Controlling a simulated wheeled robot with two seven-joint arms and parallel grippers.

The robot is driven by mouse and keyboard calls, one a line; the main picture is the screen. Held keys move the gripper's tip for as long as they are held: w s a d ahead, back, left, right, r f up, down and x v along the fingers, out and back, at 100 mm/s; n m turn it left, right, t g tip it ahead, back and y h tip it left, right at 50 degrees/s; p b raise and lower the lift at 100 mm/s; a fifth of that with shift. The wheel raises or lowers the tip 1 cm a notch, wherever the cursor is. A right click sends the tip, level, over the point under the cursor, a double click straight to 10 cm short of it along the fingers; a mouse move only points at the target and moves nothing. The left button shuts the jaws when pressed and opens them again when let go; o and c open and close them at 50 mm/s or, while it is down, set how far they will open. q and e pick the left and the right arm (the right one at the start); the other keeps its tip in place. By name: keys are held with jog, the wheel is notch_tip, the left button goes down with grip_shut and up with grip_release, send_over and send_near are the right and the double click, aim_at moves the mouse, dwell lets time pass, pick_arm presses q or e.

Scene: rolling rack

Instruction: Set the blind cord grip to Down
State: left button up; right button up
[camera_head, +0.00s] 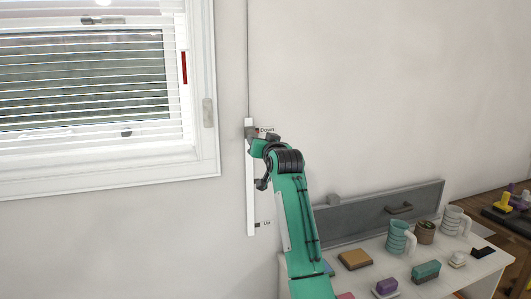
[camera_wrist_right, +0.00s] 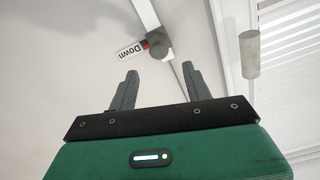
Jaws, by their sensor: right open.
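A white vertical track (camera_head: 250,190) on the wall carries a Down label (camera_head: 266,130) near its top and an Up label (camera_head: 265,224) near its bottom. The grey cord grip (camera_head: 249,131) is at the upper end, level with Down; the right wrist view shows the grip (camera_wrist_right: 158,46) beside the Down label (camera_wrist_right: 130,51), with a small red mark between them. My right gripper (camera_wrist_right: 160,72) is open and empty, its fingertips just short of the grip, which lies ahead between them. My left gripper is out of view.
A white-framed window (camera_head: 207,60) with blinds and a grey handle (camera_head: 208,112) is left of the track. At the lower right, a white rack top (camera_head: 440,262) holds mugs (camera_head: 400,238), a grey panel (camera_head: 370,215) and small blocks. The wall right of the track is bare.

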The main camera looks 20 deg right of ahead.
jog(key=s+b, duration=0.1)
jog(key=s, duration=0.3)
dwell(0.3)
